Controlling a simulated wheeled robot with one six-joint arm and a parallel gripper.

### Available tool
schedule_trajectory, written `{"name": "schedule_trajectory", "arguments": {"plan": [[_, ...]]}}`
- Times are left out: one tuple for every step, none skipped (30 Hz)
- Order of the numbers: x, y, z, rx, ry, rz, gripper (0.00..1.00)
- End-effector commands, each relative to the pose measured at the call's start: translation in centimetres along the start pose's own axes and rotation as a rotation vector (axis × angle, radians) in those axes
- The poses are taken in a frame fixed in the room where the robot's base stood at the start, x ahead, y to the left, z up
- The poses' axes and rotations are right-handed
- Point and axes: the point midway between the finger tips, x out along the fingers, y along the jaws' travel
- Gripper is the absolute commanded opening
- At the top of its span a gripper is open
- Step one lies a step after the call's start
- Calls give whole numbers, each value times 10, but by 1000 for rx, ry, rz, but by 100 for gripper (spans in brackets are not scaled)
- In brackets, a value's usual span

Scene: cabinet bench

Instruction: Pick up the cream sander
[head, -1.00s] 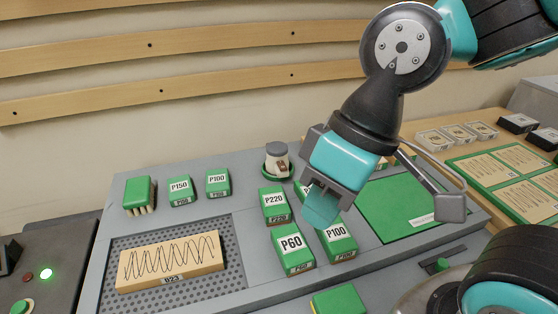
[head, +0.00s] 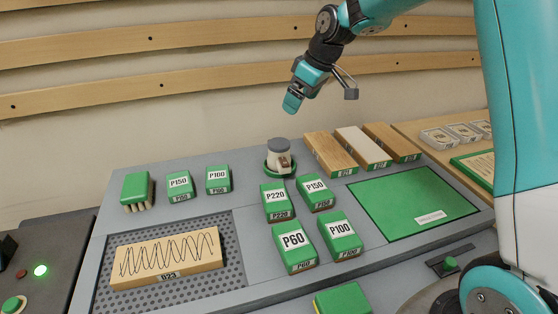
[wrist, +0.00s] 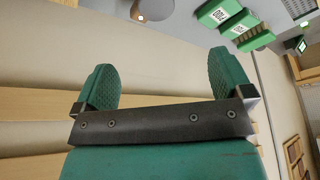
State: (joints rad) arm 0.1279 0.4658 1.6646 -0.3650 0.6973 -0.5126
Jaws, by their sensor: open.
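A round grey and cream shape, likely the sander (wrist: 153,9), is cut off at the top edge there.
Green labelled blocks (head: 293,246) stand in front of the holder. Wooden blocks (head: 331,153) stand close at its right. A green mat (head: 412,202) lies further right. A green brush (head: 137,190) and a scribbled board (head: 167,258) on a perforated panel are at left. Wooden rails (head: 100,97) line the wall.

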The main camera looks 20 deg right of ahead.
Motion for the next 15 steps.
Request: {"name": "schedule_trajectory", "arguments": {"plan": [[6,4,0,-1,-1,1,98],[9,4,0,-1,0,2,98],[15,4,0,-2,-2,1,98],[20,4,0,-2,-2,-1,98],[26,3,-1,-3,-2,-1,98],[35,3,-1,-2,-3,-1,98],[42,3,-1,-2,-3,-1,98],[49,3,0,-2,-3,-1,98],[58,3,-1,-2,-3,-2,98],[65,3,-1,-2,-3,-1,98],[72,3,-1,-3,-3,-2,98],[81,3,-1,-2,-3,-1,98],[87,3,-1,-2,-4,-1,98],[93,3,-1,-1,-2,0,98],[100,3,-1,-1,-2,0,98]]}}
